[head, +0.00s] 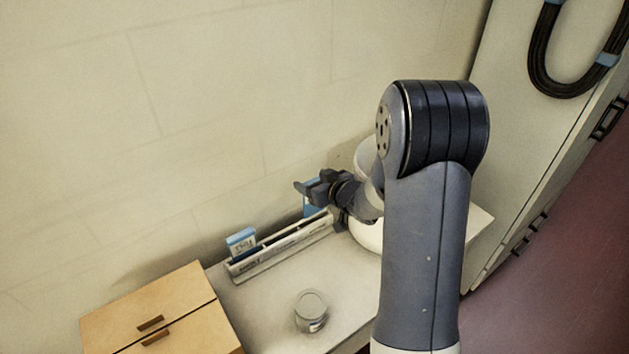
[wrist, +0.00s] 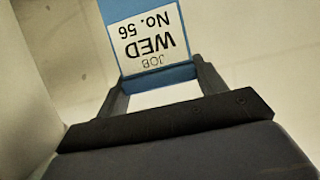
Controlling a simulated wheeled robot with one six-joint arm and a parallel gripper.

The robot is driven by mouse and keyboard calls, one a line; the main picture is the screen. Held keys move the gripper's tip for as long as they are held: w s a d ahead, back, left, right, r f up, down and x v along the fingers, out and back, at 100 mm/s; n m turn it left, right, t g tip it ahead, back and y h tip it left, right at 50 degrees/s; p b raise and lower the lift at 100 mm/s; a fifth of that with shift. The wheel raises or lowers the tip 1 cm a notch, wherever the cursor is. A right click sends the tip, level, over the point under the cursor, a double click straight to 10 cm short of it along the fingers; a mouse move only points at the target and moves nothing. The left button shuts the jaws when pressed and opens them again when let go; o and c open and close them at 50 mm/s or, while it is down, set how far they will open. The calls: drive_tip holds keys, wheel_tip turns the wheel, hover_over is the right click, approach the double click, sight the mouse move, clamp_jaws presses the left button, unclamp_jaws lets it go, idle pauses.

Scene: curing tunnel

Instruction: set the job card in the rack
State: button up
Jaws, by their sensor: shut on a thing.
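The job card (wrist: 150,40) is blue with a white label reading "JOB WED No. 56", upside down in the wrist view. My gripper (wrist: 162,78) is shut on it, with one finger at each side edge. In the head view, my gripper (head: 312,189) is over the right end of the rack (head: 285,252), and part of the blue card (head: 311,210) shows below it. The rack is a long, pale, slotted holder near the wall. I cannot tell whether the card's lower edge is in the slot; my gripper partly hides it.
Another blue-topped card (head: 242,243) stands in the rack's left part. A clear glass jar (head: 311,311) stands on the white worktop (head: 262,310) in front. A wooden drawer box (head: 165,310) is at left. The wall (head: 200,120) is close behind the rack.

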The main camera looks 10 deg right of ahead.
drive_tip(key=shift+f+b, duration=1.95)
drive_tip(key=shift+f, duration=0.5)
drive_tip(key=shift+f+b, duration=0.55)
drive_tip(key=shift+f, duration=0.05)
drive_tip(key=o, duration=1.2)
drive_tip(key=shift+c, duration=0.2)
drive_tip(key=s+d+r, duration=0.1)
drive_tip(key=s+d, duration=0.2)
drive_tip(key=s, duration=0.4)
drive_tip(key=s+d+r, duration=0.1)
drive_tip(key=s+d, duration=0.2)
drive_tip(key=s, duration=0.5)
drive_tip(key=shift+s+d+b, duration=0.2)
drive_tip(key=shift+b, duration=0.2)
drive_tip(key=shift+w, duration=0.1)
